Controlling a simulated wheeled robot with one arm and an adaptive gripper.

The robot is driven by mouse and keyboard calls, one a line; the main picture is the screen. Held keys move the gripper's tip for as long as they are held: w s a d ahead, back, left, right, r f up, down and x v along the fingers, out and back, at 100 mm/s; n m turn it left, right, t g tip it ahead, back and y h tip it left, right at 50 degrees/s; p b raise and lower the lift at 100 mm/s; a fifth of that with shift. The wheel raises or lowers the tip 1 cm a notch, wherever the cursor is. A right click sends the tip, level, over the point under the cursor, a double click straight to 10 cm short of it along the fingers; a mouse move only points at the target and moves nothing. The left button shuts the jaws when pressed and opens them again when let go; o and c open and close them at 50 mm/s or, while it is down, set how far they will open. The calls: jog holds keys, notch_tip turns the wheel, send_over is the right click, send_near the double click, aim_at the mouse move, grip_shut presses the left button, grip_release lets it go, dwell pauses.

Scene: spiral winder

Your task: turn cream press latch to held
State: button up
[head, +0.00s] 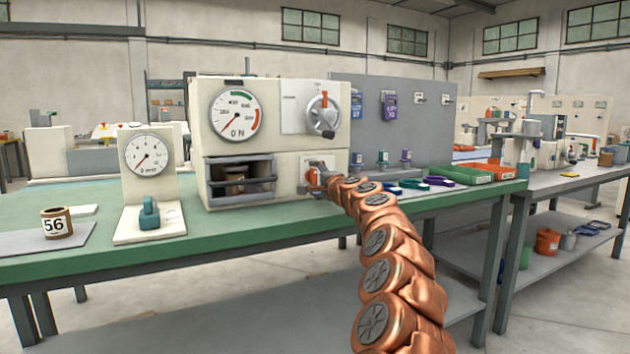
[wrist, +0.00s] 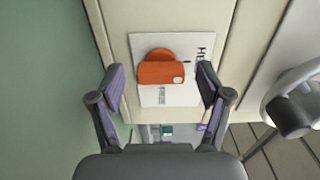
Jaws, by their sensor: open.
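The cream press (head: 222,135) stands on the green bench, with a gauge reading near zero and a barred chamber low on its front. Its latch is an orange knob (wrist: 162,72) on a white plate (wrist: 180,96) in the wrist view. The plate's lettering starts with "H" and is partly cut off by my finger. My gripper (wrist: 163,92) is open, with one finger on each side of the knob and visible gaps between them. In the head view my gripper (head: 315,178) is at the press's lower right and hides most of the latch.
A crank wheel (head: 323,113) sits above the latch and shows at the right of the wrist view (wrist: 293,108). A small gauge stand (head: 150,180) and a roll marked 56 (head: 57,222) are to the left. Green and orange trays (head: 458,173) lie to the right.

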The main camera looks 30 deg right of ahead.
aim_at(314, 178)
jog(key=shift+s+d+r, duration=0.1)
jog(key=shift+s, duration=0.55)
jog(key=shift+s+a, duration=0.2)
jog(key=shift+s, duration=1.7)
jog(key=shift+s+a, duration=0.2)
jog(key=shift+s, duration=1.55)
jog(key=shift+s+a, duration=0.2)
jog(key=shift+s, duration=1.5)
